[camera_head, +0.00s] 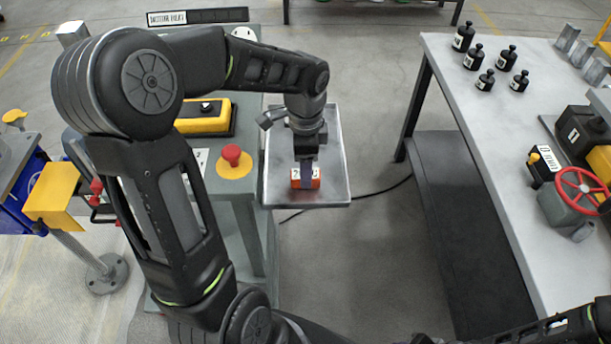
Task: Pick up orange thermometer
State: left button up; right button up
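A small orange object with a white face (314,183), which looks like the orange thermometer, sits at the near end of a grey metal tray (335,140). My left gripper (306,172) points down right over it, with the fingers overlapping its top and hiding part of it. I see the fingers nearly edge-on, so I cannot tell whether they are apart or closed on it.
A grey bench with a red emergency button (232,155) and a yellow box (204,118) is left of the tray. A table (485,120) at right holds several black weights (474,57) and a red handwheel (583,190). Open floor lies between them, crossed by a black cable.

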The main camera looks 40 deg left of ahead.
pick_arm(q)
notch_tip(320, 180, down, 3)
jog(key=shift+f, duration=0.15)
jog(key=shift+c, duration=0.6)
grip_shut()
dwell(0.4)
